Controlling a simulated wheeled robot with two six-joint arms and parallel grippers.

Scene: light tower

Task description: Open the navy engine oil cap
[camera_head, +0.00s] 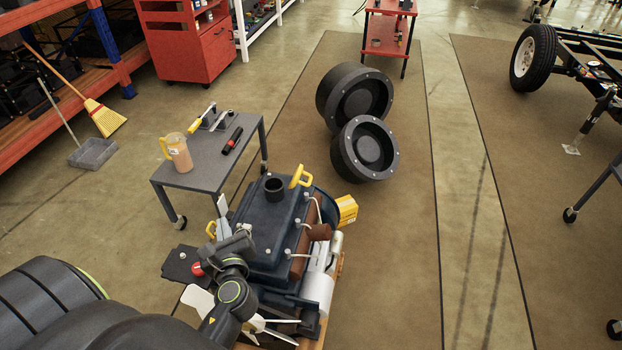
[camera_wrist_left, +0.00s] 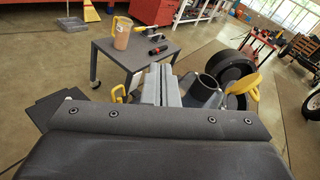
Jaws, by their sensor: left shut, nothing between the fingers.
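The navy engine (camera_head: 262,235) stands at the lower middle of the head view. A round dark neck (camera_head: 274,188) rises from its top, and its mouth looks dark and hollow. A yellow looped handle (camera_head: 300,177) sits just right of the neck. I cannot tell whether it is part of the oil cap. My left gripper (camera_head: 222,205) is shut and empty, over the engine's left side, left of the neck. In the left wrist view, its fingers (camera_wrist_left: 160,86) are together, with the neck (camera_wrist_left: 203,90) and yellow handle (camera_wrist_left: 244,87) to their right. My right gripper is not in view.
A grey table (camera_head: 205,170) behind the engine holds a tan jug (camera_head: 177,152) and tools. Two black wheels (camera_head: 365,148) stand on the mat behind it. A yellow box (camera_head: 347,209) sits at the engine's right.

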